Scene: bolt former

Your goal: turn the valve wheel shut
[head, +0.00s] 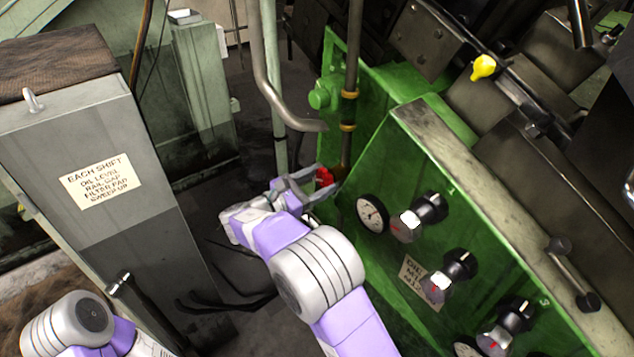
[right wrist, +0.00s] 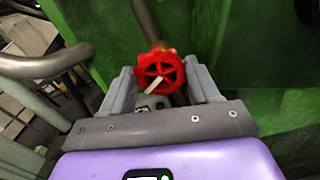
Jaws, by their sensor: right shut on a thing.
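The red valve wheel (head: 325,176) sits low on the pipe at the green machine's left end in the head view. In the right wrist view the wheel (right wrist: 170,69) is round with spokes, and a pale pointer or handle lies across its lower left. My right gripper (head: 318,180) reaches it from the left. Its two grey fingers stand on either side of the wheel and are shut on it. The fingers partly hide the wheel in the head view. Of my left arm only a link shows at the lower left; its gripper is out of view.
A green panel (head: 450,220) with a gauge (head: 372,213) and several knobs stands right of the gripper. A bent grey pipe (head: 268,80) hangs just above it. A grey cabinet (head: 90,160) with a notice stands at the left. Dark hoses lie on the floor between.

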